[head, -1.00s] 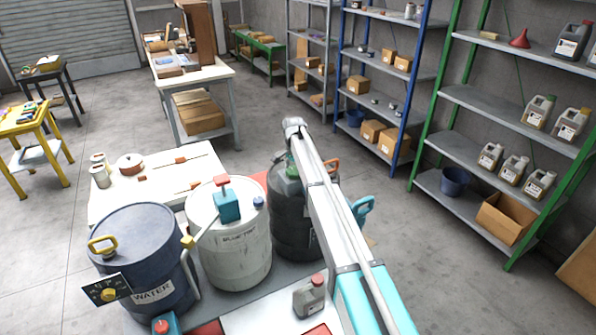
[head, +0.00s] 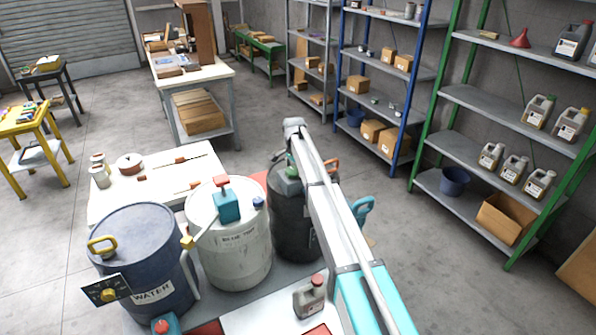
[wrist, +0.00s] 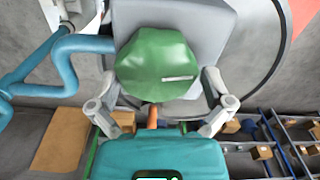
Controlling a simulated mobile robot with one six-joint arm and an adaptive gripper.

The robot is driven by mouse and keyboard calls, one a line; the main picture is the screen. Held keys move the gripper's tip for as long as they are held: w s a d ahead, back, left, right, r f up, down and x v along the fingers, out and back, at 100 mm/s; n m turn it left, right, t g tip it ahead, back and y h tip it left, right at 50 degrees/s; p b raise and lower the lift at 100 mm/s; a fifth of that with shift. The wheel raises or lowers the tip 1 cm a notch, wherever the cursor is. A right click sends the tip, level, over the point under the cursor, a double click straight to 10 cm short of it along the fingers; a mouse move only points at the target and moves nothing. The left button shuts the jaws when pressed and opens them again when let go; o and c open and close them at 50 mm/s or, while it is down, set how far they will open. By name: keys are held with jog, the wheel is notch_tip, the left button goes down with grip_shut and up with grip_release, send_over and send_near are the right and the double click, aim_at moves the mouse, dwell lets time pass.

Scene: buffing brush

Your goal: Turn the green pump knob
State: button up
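The green pump knob (wrist: 158,65) is in the middle of the wrist view, on top of a grey block (wrist: 220,30). In the head view a bit of green (head: 291,170) shows above the dark drum (head: 290,225), beside my arm. My gripper (wrist: 158,78) has its fingers spread, one on each side of the knob. Both fingertips are close to its edges; I cannot tell whether they touch. In the head view my arm hides most of the gripper and part of the drum.
A teal pipe (wrist: 65,55) runs left of the knob in the wrist view. A white drum (head: 230,250) and a blue water drum (head: 145,260) stand left of the dark drum. A grey jug (head: 309,297) stands in front. Shelves are behind, right.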

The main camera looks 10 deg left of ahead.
aim_at(294, 169)
jog(key=shift+r, duration=0.2)
notch_tip(294, 169, up, 16)
jog(key=p, duration=1.6)
jog(key=shift+f, duration=0.2)
dwell(0.9)
dwell(0.5)
jog(key=s+d+f+n+b, duration=0.3)
jog(key=s+d, duration=0.6)
jog(key=s, duration=0.5)
jog(key=s+d+f+n+b, duration=0.3)
jog(key=s+d+f+b, duration=0.3)
jog(key=s+d, duration=0.4)
jog(key=s+d+f+n+b, duration=0.3)
jog(key=s+d, duration=0.7)
jog(key=s, duration=0.8)
jog(key=shift+f+b, duration=0.85)
jog(key=shift+b, duration=0.05)
